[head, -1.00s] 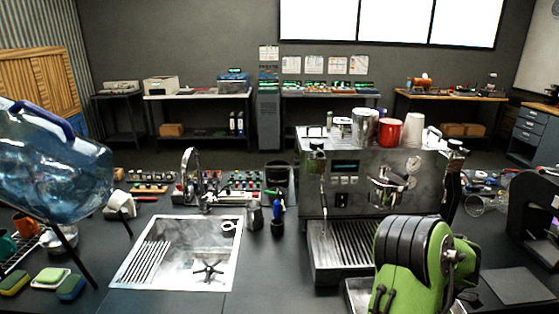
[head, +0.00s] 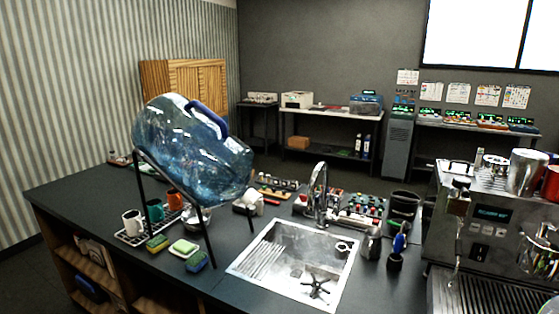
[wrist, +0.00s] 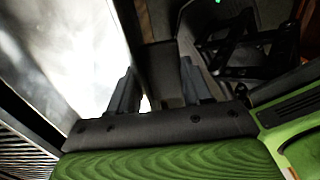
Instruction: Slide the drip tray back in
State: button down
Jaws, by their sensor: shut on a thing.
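The drip tray, with a slatted metal grate (head: 465,296), is at the lower right of the head view, at the foot of the espresso machine (head: 480,215); the frame cuts off its front and right side. I cannot tell whether this bar belongs to the tray. A bright metal surface (wrist: 70,60) lies left of the fingers, and dark slats (wrist: 22,150) show at lower left.
The sink (head: 290,262) is left of the machine, with a cup of tools (head: 396,255) between them. A large blue water bottle (head: 195,150) leans on a black stand at the left. Cups (head: 520,172) stand on the machine. Dark frame-like parts (wrist: 250,50) lie right of the fingers.

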jog(key=shift+w+d+p, duration=0.2)
jog(key=shift+w+d, duration=0.15)
jog(key=shift+w, duration=0.3)
jog(key=shift+w+d+p, duration=0.15)
jog(key=shift+w+d, duration=0.15)
jog(key=shift+w, duration=0.35)
jog(key=shift+w+d+p, duration=0.2)
jog(key=shift+w+d, duration=0.15)
jog(key=shift+w, duration=0.3)
jog(key=shift+w+d+p, duration=0.3)
jog(key=shift+w+d, duration=0.05)
jog(key=shift+w, duration=0.35)
jog(key=shift+w+d+p, duration=0.3)
jog(key=shift+w, duration=0.35)
jog(key=shift+w+d+p, duration=0.3)
jog(key=shift+w+d, duration=0.05)
jog(key=shift+w, duration=0.35)
jog(key=shift+w+d+p, duration=0.35)
jog(key=shift+w+p, duration=0.05)
jog(key=shift+w, duration=0.25)
jog(key=shift+w+d+p, duration=0.35)
jog(key=shift+w+p, duration=0.05)
jog(key=shift+w, duration=0.25)
jog(key=shift+w+d+p, duration=0.35)
jog(key=shift+w+p, duration=0.05)
jog(key=shift+w, duration=0.25)
